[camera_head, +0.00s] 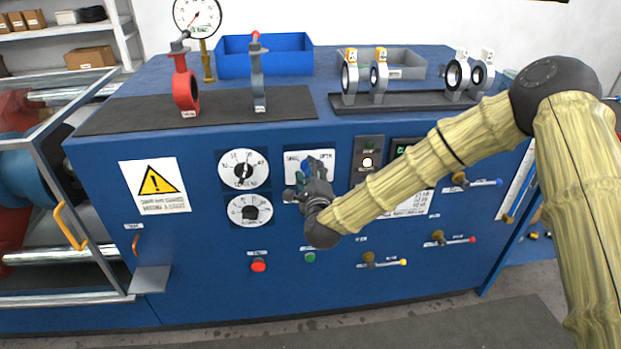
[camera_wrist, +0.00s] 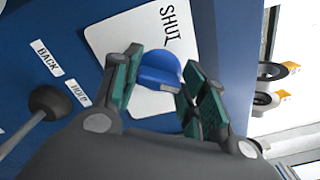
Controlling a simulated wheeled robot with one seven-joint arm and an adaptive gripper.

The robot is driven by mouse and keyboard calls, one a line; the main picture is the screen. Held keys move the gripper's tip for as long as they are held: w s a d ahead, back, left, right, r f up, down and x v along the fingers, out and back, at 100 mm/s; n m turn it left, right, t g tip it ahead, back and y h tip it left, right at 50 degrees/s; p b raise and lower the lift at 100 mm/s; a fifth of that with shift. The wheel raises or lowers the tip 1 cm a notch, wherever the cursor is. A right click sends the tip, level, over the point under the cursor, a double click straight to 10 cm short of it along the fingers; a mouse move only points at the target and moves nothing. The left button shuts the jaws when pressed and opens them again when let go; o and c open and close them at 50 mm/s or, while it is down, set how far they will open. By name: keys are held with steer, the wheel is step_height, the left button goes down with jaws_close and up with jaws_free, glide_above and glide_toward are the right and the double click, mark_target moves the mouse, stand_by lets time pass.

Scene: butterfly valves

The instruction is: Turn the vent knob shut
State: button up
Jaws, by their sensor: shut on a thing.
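The vent knob (camera_wrist: 160,68) is blue and shows in the wrist view in front of a white plate (camera_wrist: 115,40) marked SHUT. In the head view the same plate (camera_head: 293,157) sits on the blue cabinet face, with a label at its upper left and another at its upper right. My gripper (camera_wrist: 161,64) has its green-padded fingers on either side of the knob and is shut on it. In the head view my gripper (camera_head: 311,178) covers the knob and much of the plate. The knob's exact angle is hard to tell.
Left of the plate are two dials, an upper one (camera_head: 243,170) and a lower one (camera_head: 250,210). A lit switch panel (camera_head: 367,160) is to the right. A red button (camera_head: 258,265) and a green button (camera_head: 310,257) sit below. Valves stand on the cabinet top (camera_head: 140,85).

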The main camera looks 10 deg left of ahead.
steer(key=n+b, duration=0.1)
steer(key=n, duration=0.1)
steer(key=n+b, duration=0.1)
steer(key=n, duration=0.2)
steer(key=shift+f+n, duration=0.2)
steer(key=shift+n, duration=0.1)
steer(key=n+b, duration=0.1)
steer(key=n, duration=0.3)
steer(key=shift+f+n, duration=0.1)
steer(key=shift+n, duration=0.2)
steer(key=shift+d+f+n+b, duration=0.1)
steer(key=shift+n+b, duration=0.85)
steer(key=shift+n, duration=3.25)
steer(key=o, duration=1)
